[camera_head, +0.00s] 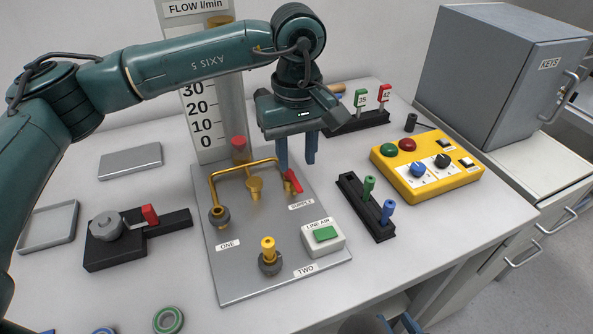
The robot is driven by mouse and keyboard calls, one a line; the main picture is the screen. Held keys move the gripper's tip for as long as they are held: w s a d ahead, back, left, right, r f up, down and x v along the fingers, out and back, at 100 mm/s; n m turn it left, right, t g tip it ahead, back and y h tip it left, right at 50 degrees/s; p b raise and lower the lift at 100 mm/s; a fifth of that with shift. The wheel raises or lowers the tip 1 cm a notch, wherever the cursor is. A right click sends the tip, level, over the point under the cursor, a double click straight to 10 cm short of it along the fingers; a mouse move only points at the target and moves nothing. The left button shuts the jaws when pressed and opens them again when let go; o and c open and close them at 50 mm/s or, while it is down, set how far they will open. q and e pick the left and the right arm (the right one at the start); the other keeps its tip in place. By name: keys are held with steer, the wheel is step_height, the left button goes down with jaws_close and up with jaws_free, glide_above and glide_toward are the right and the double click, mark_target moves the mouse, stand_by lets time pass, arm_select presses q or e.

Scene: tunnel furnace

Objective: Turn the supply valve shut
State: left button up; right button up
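The supply valve (292,183) has a red lever and sits on brass piping on the grey panel, just above the SUPPLY label (301,204). My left gripper (297,165) points down over the valve from behind. Its two blue fingers are apart, with the red lever just below and partly behind the left finger. I cannot tell whether they touch. My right gripper (398,322) shows only partly at the bottom edge, its blue fingertips apart, well away from the valve.
The grey panel (235,283) also carries a LINE AIR box (323,236) and brass fittings. A flow gauge (203,110) stands behind. A black rack (352,191) with green and blue pegs and a yellow control box (427,168) stand right. A red-handled black fixture (115,250) is left.

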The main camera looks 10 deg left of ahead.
mark_target(297, 183)
arm_select(q)
step_height(297, 183, down, 5)
steer(key=shift+r, duration=0.1)
stand_by(0.3)
jaws_close()
